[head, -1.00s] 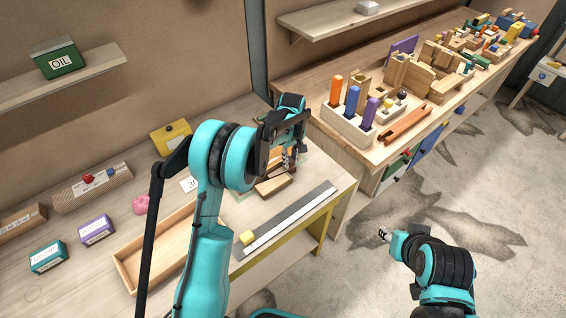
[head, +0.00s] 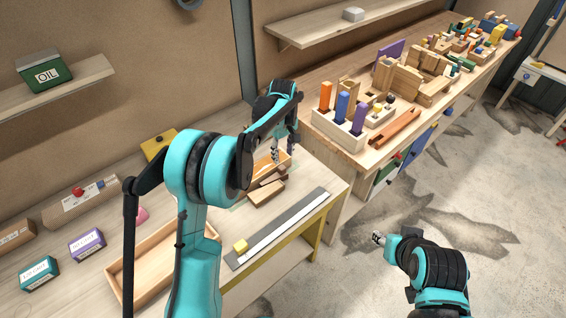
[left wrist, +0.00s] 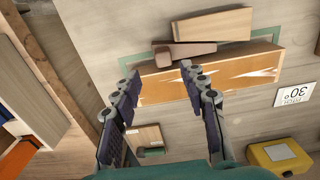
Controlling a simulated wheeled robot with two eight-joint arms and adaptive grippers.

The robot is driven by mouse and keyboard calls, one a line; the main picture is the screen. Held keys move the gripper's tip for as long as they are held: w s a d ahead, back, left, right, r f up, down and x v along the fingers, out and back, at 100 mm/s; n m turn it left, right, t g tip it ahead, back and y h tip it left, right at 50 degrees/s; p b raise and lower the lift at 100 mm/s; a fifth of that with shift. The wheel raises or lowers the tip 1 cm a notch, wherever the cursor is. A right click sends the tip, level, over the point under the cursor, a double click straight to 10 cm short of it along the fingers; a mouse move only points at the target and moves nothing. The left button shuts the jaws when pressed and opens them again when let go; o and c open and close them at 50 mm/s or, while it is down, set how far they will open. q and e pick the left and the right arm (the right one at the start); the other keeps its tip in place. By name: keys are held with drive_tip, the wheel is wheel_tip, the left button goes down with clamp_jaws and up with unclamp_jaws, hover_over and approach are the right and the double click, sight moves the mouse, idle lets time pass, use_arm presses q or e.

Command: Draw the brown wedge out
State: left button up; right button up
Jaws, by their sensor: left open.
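The brown wedge (left wrist: 182,52) lies against the long edge of an orange-brown wooden piece (left wrist: 225,76) in the left wrist view. A paler tapered wood block (left wrist: 212,23) lies on its other side. In the head view, the brown wedge (head: 272,176) shows small between the orange-brown piece (head: 272,163) and the pale block (head: 266,192). My left gripper (head: 283,153) points down over these pieces; in the wrist view its open, empty fingers (left wrist: 160,72) straddle part of the orange-brown piece, with the wedge just beyond the tips. My right gripper (head: 379,238) is over the floor, too small to read.
An open wooden tray (head: 150,255) is at left. A yellow box (left wrist: 281,156) and a pitch card (left wrist: 293,95) lie nearby. A second bench with peg blocks (head: 340,128) stands at right.

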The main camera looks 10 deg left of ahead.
use_arm(q)
wheel_tip(320, 180, up, 5)
drive_tip(key=shift+f, duration=0.1)
idle(0.3)
drive_tip(key=s+a+r+m+t+b, duration=0.1)
drive_tip(key=s+r+m+t, duration=0.15)
drive_tip(key=s, duration=0.45)
drive_tip(key=s+a+r+m+t+b, duration=0.1)
drive_tip(key=s+r+m, duration=0.1)
drive_tip(key=s+r, duration=0.35)
drive_tip(key=s+a+f+m+t, duration=0.1)
drive_tip(key=s+f+m+t, duration=0.1)
drive_tip(key=s, duration=0.6)
drive_tip(key=s+f+m+t+b, duration=0.1)
drive_tip(key=s+f+m, duration=0.3)
drive_tip(key=s, duration=0.5)
drive_tip(key=shift+s+a+f+t+b, duration=0.25)
drive_tip(key=shift+a+f+t+b, duration=0.1)
drive_tip(key=shift+f, duration=0.4)
